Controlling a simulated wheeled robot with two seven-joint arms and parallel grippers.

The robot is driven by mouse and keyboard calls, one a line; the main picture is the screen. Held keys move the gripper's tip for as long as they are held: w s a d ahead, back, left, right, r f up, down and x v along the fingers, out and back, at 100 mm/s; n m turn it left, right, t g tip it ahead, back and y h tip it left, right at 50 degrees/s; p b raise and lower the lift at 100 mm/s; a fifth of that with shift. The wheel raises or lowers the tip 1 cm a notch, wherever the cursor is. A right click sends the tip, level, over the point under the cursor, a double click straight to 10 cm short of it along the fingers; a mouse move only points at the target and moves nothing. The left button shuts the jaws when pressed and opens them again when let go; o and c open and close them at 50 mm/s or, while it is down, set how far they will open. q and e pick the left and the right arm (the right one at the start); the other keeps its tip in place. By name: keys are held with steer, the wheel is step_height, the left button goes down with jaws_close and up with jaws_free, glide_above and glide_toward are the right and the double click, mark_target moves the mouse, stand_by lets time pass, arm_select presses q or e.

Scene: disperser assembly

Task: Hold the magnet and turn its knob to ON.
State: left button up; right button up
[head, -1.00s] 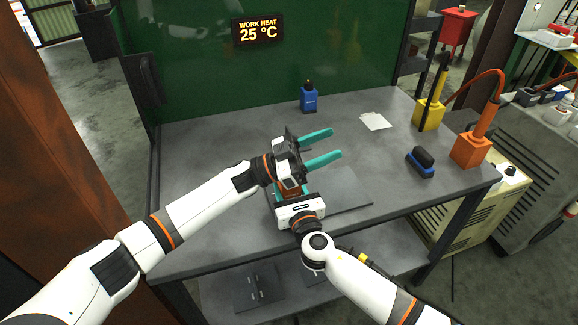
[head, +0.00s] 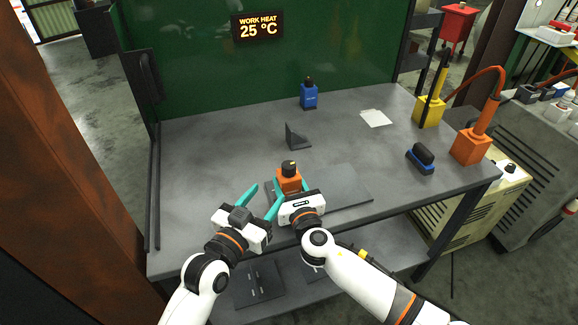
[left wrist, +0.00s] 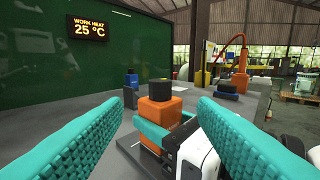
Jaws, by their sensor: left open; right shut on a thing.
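The magnet (head: 289,183) is an orange block with a black round knob (head: 289,167) on top that has a yellow mark. It stands upright at the plate on the table. My right gripper (head: 292,188) is shut on the magnet's body, with teal fingers at its sides. My left gripper (head: 266,193) is open and empty, just to the left and front of the magnet, not touching the knob. In the left wrist view the magnet (left wrist: 162,112) and its black knob (left wrist: 161,90) are between the open teal fingers, farther off. Which way the knob's mark points is unclear.
A dark angle bracket (head: 297,138) stands behind the magnet. Yellow (head: 428,110) and orange (head: 471,147) tools stand at the right edge. The table's left part is clear.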

mark_target(285, 172)
arm_select(q)
steer(key=x, duration=1.1)
steer(key=shift+w+d, duration=0.2)
steer(key=shift+w, duration=0.1)
steer(key=shift+c, duration=0.3)
steer(key=c, duration=0.9)
